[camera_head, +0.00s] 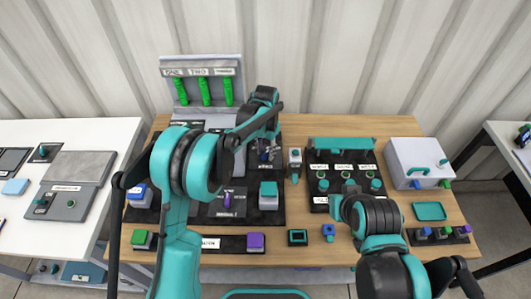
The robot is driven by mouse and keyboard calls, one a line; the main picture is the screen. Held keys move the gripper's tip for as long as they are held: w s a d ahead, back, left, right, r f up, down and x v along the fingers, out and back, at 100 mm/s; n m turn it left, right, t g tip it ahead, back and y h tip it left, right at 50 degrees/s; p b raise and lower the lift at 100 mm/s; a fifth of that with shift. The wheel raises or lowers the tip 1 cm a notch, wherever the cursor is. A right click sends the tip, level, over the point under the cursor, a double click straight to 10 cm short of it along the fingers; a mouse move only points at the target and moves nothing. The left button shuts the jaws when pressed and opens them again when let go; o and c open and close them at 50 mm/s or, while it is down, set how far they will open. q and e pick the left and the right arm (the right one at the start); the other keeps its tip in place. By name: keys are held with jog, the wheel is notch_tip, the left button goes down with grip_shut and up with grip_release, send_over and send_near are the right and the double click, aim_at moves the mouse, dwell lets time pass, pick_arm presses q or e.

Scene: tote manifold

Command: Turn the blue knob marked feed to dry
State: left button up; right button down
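My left gripper (267,154) points down over the right part of a dark panel (243,214) on the wooden table. It covers what lies beneath it, and a small white label shows just below; its text is too small to read. I cannot make out a blue knob marked feed; it may be hidden there. Whether the fingers are open or touching anything is unclear. A purple knob (227,200) stands on the same panel, left of and nearer than the gripper. My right arm reaches in from the lower right, and its gripper is not clearly visible.
A grey stand (203,68) with several green handles rises at the back. A dark panel with green buttons (343,165), a white box (416,160) and a teal tray (430,211) stand to the right.

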pick_arm(q)
jog(key=shift+f, duration=0.15)
grip_shut()
jog(key=shift+n, duration=0.3)
jog(key=n, duration=0.6)
jog(key=shift+p, duration=0.4)
jog(key=n, duration=0.7)
jog(key=shift+n, duration=0.3)
